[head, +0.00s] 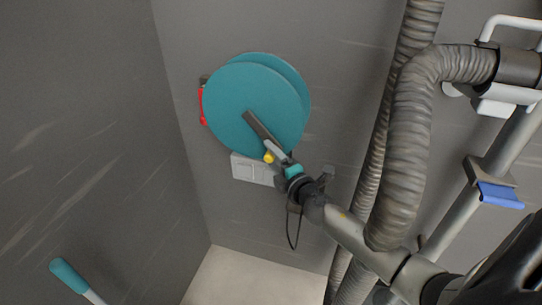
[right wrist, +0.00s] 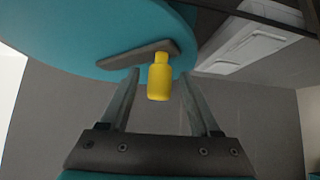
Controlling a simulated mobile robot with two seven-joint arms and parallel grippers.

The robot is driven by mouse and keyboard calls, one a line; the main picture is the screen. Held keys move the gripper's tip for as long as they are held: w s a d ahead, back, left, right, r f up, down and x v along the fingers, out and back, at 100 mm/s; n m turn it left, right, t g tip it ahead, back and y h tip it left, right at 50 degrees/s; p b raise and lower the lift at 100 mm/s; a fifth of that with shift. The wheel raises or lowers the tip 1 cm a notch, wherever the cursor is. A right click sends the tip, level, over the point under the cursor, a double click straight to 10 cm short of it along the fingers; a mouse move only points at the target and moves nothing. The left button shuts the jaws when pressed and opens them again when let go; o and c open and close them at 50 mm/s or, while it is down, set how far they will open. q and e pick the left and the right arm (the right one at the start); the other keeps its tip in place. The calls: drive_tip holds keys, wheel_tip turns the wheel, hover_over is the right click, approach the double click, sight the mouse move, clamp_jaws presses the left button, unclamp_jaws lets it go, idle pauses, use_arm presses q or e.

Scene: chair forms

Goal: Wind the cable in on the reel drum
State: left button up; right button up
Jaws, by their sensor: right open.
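The reel drum (head: 245,100) is a teal double disc on the grey wall, in the upper middle of the head view. A grey crank arm (head: 256,126) lies across its face and carries a yellow knob (head: 268,158). My right gripper (head: 278,157) is at the knob, below the drum. In the right wrist view the yellow knob (right wrist: 159,80) stands between the two open fingers, with a gap on each side. The drum (right wrist: 85,35) fills the top left there. I cannot make out the cable on the drum. My left gripper is not in view.
A white socket plate (head: 248,169) is on the wall just below the drum. A red part (head: 203,106) sits at the drum's left edge. A teal-ended handle (head: 70,275) rises at the bottom left. Ribbed grey hoses (head: 405,150) hang to the right, near my right arm.

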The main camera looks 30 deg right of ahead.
drive_tip(key=shift+w, duration=0.35)
clamp_jaws()
idle(0.4)
idle(0.9)
